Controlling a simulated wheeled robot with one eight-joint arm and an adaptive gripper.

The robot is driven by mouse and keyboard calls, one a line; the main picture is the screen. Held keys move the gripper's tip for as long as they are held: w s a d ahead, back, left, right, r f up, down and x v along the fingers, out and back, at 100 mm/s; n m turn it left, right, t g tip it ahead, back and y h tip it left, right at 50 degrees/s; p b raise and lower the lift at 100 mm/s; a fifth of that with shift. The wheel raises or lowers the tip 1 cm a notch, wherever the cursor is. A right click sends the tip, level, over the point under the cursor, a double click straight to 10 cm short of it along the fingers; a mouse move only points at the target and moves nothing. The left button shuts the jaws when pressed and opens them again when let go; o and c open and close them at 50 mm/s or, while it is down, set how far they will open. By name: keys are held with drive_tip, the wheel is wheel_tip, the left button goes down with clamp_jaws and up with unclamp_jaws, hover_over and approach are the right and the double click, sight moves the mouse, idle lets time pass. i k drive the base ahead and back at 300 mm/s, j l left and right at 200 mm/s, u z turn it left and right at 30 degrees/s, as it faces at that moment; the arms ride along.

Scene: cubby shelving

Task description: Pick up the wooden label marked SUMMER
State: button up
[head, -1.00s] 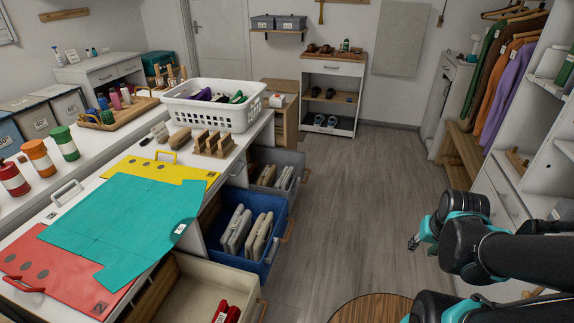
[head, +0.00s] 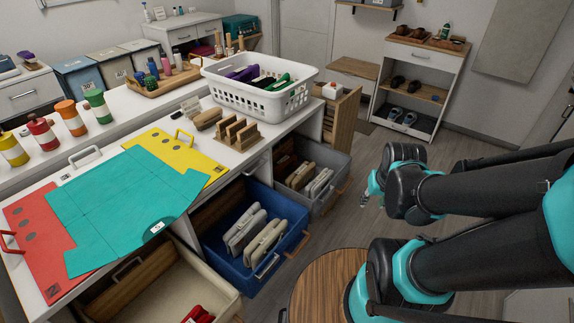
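I cannot make out a label reading SUMMER in the head view. A small wooden rack with upright slats (head: 238,133) stands on the white counter (head: 225,160), in front of the white basket; no lettering on it is readable. My gripper (head: 365,198) is at the far end of my black and teal arm, right of the counter and over the floor. It is small and partly hidden by my wrist, so its fingers do not show clearly. It is apart from the counter, and I see nothing held in it.
The white basket (head: 247,98) holds dark, purple and green items. Teal (head: 125,205), yellow (head: 200,160) and red (head: 40,232) sheets cover the counter's left part. Open blue (head: 240,275), grey (head: 325,200) and cream (head: 215,292) drawers jut out. A round wooden top (head: 315,285) stands at lower middle.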

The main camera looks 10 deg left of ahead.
sight(232, 130)
drive_tip(key=i+l+u, duration=0.45)
drive_tip(key=l+u, duration=0.15)
drive_tip(key=i+l+u, duration=0.3)
drive_tip(key=l, duration=0.15)
drive_tip(key=l+u, duration=0.1)
drive_tip(key=l, duration=0.25)
